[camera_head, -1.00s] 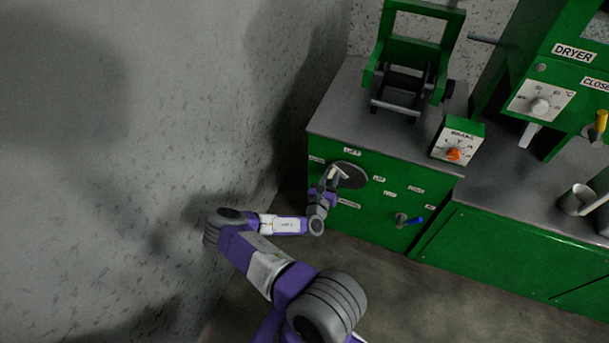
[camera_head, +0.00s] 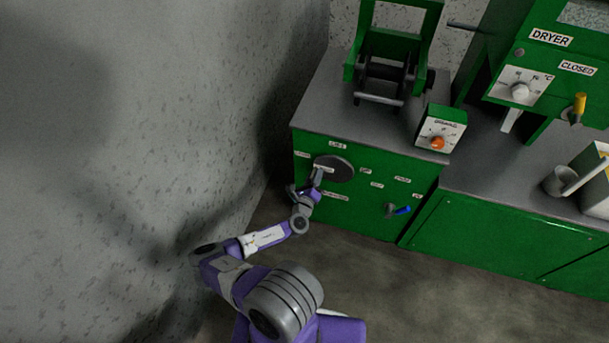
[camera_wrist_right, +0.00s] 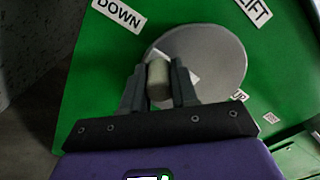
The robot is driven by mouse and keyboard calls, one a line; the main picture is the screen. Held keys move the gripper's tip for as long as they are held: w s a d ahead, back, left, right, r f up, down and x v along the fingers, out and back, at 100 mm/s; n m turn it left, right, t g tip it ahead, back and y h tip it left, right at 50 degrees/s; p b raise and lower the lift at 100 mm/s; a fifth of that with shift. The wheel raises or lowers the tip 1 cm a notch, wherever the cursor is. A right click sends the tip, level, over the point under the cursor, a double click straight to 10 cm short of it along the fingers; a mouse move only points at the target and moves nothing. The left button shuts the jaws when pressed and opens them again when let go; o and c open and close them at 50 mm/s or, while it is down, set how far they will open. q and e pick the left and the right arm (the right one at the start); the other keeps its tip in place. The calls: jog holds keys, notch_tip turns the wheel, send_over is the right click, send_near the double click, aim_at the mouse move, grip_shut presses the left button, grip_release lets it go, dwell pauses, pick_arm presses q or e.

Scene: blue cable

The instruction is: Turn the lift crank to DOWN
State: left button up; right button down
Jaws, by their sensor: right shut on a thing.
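The lift crank's round grey disc (camera_head: 340,168) is on the green cabinet front, under the LIFT label (camera_head: 338,145). In the right wrist view the disc (camera_wrist_right: 215,60) fills the upper middle. The beige crank handle (camera_wrist_right: 158,80) stands at the disc's left edge. My right gripper (camera_wrist_right: 158,86) is shut on this handle, one finger on each side. The DOWN label (camera_wrist_right: 118,13) is up and left of the handle; the UP label (camera_wrist_right: 239,95) is right of it. In the head view my right gripper (camera_head: 316,180) is at the disc's lower left. My left gripper is not visible.
A blue-handled valve (camera_head: 399,210) is on the cabinet front to the right. A control box with an orange knob (camera_head: 437,142) and a green-framed machine (camera_head: 388,75) stand on top. A grey wall (camera_head: 130,120) rises close on the left.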

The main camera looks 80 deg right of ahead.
jog(key=shift+a+f, duration=0.1)
jog(key=shift+f, duration=0.1)
jog(key=c, duration=0.9)
grip_release()
jog(key=shift+r, duration=0.1)
jog(key=shift+o, duration=0.2)
jog(key=w+a, duration=0.1)
jog(key=a, duration=0.6)
jog(key=shift+w+a, duration=0.2)
